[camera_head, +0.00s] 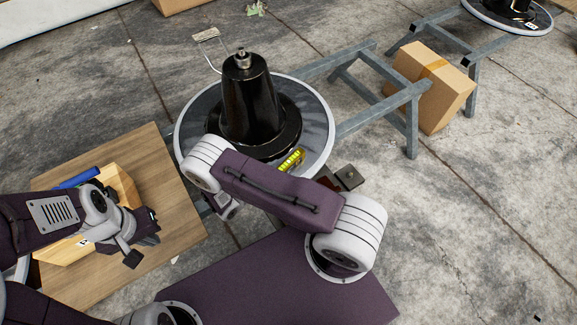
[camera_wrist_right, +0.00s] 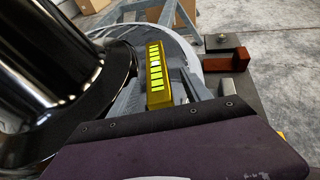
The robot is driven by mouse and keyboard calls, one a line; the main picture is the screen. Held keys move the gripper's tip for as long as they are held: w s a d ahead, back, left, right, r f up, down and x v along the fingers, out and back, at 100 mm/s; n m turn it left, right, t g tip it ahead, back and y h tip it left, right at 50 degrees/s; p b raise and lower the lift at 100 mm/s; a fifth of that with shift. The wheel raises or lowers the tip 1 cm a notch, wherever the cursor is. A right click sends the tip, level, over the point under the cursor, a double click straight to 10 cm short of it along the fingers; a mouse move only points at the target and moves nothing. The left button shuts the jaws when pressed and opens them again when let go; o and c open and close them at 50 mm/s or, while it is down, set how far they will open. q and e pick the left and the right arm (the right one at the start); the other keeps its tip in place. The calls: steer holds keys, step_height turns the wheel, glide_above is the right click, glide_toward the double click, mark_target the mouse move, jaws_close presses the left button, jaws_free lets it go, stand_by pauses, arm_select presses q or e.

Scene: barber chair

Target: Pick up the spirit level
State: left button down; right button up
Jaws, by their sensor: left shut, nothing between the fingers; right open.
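The yellow spirit level (camera_head: 291,160) lies on the round grey chair base with a pale rim (camera_head: 318,117), near its front edge. My right arm partly crosses in front of it in the head view. In the right wrist view the spirit level (camera_wrist_right: 157,78) stretches away from the camera, its yellow-green segments facing up, beside the glossy black column. My left gripper (camera_head: 148,232) is shut and empty, above the wooden tabletop at left, well apart from the level.
The black column (camera_head: 247,100) rises from the round base. A wooden tabletop (camera_head: 180,215) holds a wooden box (camera_head: 121,186) and a blue object (camera_head: 77,178). A grey metal frame (camera_head: 372,120) and a cardboard box (camera_head: 430,85) stand behind.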

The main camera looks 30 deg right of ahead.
mark_target(288, 161)
steer(key=b+x, duration=0.2)
steer(key=x, duration=0.3)
steer(key=shift+w, duration=0.15)
steer(key=shift+d+r, duration=0.1)
jaws_close()
step_height(288, 161, up, 4)
steer(key=shift+r+p, duration=0.1)
steer(key=shift+p, duration=1.15)
steer(key=s+d+r+p, duration=0.4)
steer(key=s+d+r, duration=0.2)
steer(key=d, duration=0.3)
steer(key=shift+s+r, duration=0.35)
steer(key=shift+s, duration=0.35)
